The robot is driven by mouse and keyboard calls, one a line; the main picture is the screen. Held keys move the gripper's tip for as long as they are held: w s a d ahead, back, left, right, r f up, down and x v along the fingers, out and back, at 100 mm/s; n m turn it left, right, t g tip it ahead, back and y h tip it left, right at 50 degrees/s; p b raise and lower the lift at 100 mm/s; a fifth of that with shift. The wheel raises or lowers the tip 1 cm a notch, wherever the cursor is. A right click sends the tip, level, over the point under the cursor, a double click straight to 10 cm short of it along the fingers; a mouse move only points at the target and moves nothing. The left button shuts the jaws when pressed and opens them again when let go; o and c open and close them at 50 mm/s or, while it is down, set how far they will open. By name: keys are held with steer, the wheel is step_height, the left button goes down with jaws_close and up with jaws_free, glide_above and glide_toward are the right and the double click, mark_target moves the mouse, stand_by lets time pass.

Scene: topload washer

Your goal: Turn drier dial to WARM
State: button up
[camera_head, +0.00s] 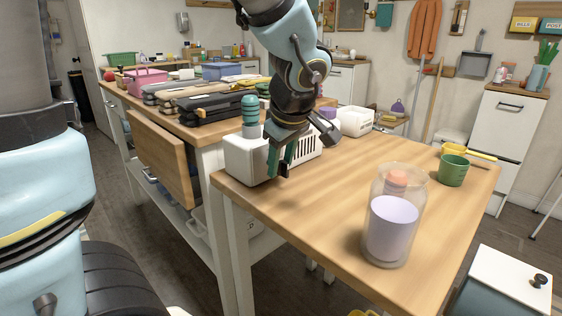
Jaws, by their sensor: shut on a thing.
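The drier appears to be the white box with slotted vents (245,160) on the near wooden table. My gripper (280,172) points down at its front face, with its green fingers closed around a small dark part (285,170) there. This dark part looks like the dial. The fingers cover most of it, so its pointer and any WARM mark cannot be read. My arm hides part of the drier's top and front.
A glass jar with a lilac content (392,225) stands at the table's front right. A green mug (453,170) is near the right edge. The middle of the tabletop (345,185) is clear.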

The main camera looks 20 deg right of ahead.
jaws_close()
